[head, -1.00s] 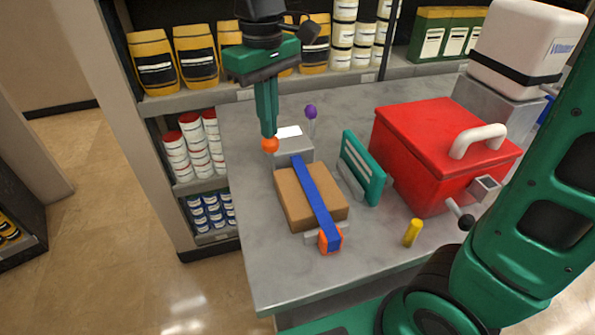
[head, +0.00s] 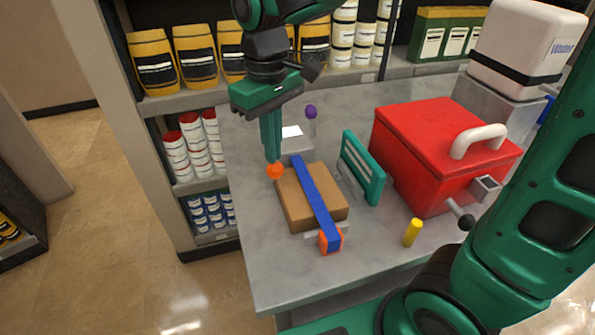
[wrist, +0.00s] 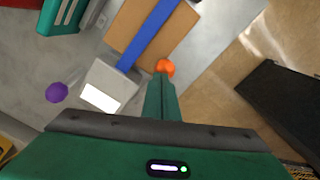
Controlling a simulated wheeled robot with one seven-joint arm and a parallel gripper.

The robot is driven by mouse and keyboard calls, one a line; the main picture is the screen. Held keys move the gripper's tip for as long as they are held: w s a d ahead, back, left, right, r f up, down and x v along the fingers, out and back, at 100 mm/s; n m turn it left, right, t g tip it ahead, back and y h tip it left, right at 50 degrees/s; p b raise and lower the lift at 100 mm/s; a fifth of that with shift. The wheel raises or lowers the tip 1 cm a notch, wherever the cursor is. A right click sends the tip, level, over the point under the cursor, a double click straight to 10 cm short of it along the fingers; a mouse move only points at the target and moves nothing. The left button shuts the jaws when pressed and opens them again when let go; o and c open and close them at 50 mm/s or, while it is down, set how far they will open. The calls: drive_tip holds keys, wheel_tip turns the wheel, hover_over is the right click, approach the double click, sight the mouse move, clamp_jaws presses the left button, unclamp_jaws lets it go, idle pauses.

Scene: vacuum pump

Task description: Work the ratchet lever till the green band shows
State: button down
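An orange ball knob (head: 275,171) sits at the fingertips of my gripper (head: 273,158); it also shows in the wrist view (wrist: 165,68). The fingers are close together on it and point down, left of a grey ratchet housing (head: 294,145) with a white label. Any lever shaft behind the knob is hidden by the fingers. A blue strap (head: 314,196) runs from the housing over a brown box (head: 296,207) to an orange end piece (head: 331,242). No green band is visible on the housing or strap.
A purple knob (head: 311,112) stands behind the housing. A teal panel (head: 362,167), a red case (head: 430,150) and a yellow peg (head: 412,232) stand to the right. The grey counter (head: 280,272) is clear in front of the box.

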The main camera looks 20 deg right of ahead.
drive_tip(key=shift+s+f, duration=0.1)
drive_tip(key=shift+f, duration=0.15)
wheel_tip(320, 180, up, 11)
drive_tip(key=w, duration=0.2)
idle(0.7)
idle(0.4)
